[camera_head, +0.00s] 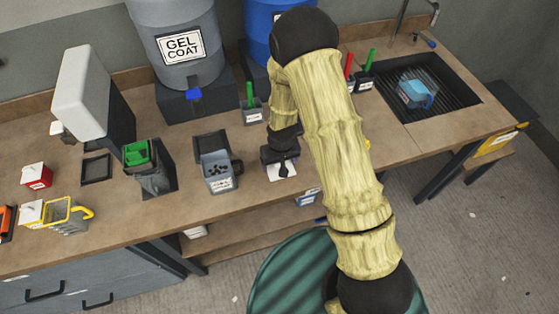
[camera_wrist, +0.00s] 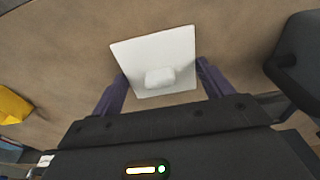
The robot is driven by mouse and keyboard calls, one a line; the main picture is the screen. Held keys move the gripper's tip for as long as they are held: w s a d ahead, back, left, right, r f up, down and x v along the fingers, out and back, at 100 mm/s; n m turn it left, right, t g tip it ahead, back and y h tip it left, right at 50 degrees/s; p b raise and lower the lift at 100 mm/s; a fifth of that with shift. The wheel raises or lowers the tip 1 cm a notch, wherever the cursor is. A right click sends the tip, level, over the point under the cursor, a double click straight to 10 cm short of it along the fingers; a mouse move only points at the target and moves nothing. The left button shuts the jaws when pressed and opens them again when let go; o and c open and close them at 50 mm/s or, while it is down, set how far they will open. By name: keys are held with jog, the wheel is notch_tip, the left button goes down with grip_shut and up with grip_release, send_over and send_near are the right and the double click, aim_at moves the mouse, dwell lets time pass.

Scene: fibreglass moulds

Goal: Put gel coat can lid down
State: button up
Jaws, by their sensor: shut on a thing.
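A white square lid (camera_wrist: 125,58) with a raised block-like knob sits between my fingers in the wrist view. My gripper (camera_wrist: 160,82) is shut on the lid. In the head view my gripper (camera_head: 281,158) points down over the bench near its front edge, and the white lid (camera_head: 275,174) shows under it, partly hidden by the fingers. I cannot tell whether the lid touches the bench top or hangs just above it.
On the bench (camera_head: 120,222), a grey labelled container (camera_head: 219,180) stands left of my gripper. A green-topped dark container (camera_head: 150,172), yellow-rimmed jug (camera_head: 62,214) and red box (camera_head: 37,176) stand further left. Behind is the GEL COAT drum (camera_head: 185,75); a sink (camera_head: 455,92) is right.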

jog(key=shift+f, duration=0.2)
jog(key=o, duration=0.9)
jog(key=shift+o, duration=0.2)
jog(key=shift+r, duration=0.1)
notch_tip(320, 180, up, 12)
jog(key=s+b, duration=0.1)
jog(key=b, duration=0.1)
jog(key=shift+s+d+b, duration=0.2)
jog(key=shift+b, duration=0.2)
jog(key=s+d+r+m+t, duration=0.1)
jog(key=s+d+r+m, duration=0.2)
jog(key=s+d+r, duration=0.6)
jog(key=s+d, duration=0.2)
jog(key=d, duration=0.2)
jog(key=shift+r, duration=0.2)
